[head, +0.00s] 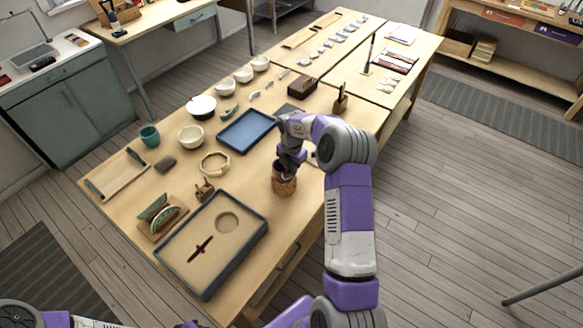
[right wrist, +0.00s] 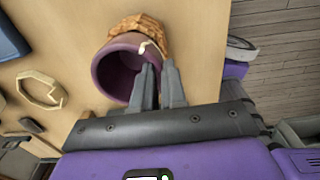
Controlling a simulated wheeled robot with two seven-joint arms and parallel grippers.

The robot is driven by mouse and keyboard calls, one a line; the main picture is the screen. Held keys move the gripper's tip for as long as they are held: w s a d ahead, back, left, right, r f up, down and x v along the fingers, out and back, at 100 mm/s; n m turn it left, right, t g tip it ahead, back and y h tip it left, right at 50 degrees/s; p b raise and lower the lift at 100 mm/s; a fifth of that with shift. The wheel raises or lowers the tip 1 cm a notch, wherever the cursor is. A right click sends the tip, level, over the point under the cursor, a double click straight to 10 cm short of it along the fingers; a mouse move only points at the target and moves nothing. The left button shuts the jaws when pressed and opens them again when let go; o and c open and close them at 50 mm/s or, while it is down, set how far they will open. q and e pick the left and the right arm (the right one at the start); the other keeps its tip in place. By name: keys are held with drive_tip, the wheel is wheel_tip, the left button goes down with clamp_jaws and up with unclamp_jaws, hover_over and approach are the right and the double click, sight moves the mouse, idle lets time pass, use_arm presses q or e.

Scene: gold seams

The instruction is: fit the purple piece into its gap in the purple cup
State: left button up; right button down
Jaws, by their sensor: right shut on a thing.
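The purple cup (right wrist: 112,70) shows in the right wrist view with its round mouth towards the camera, seated in a rough brown holder (right wrist: 146,32). A pale golden line runs along its rim near my fingertips. In the head view the brown holder (head: 285,186) stands near the table's right edge, with the cup mostly hidden by my gripper. My right gripper (right wrist: 160,68) is shut at the cup's rim, one finger over the mouth. The purple piece is hidden between the fingers; I cannot tell whether it sits in the gap. My left gripper is not in view.
A dark-edged tray (head: 262,235) with a round recess and a dark red tool lies in front. A wooden ring (head: 203,163), a blue tray (head: 238,139) and several white bowls (head: 190,134) stand to the left. Bare tabletop surrounds the holder.

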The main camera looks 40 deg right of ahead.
drive_tip(key=c, duration=0.6)
unclamp_jaws()
idle(0.3)
drive_tip(key=shift+r+p, duration=2.1)
drive_tip(key=shift+r, duration=0.95)
drive_tip(key=shift+f, duration=0.1)
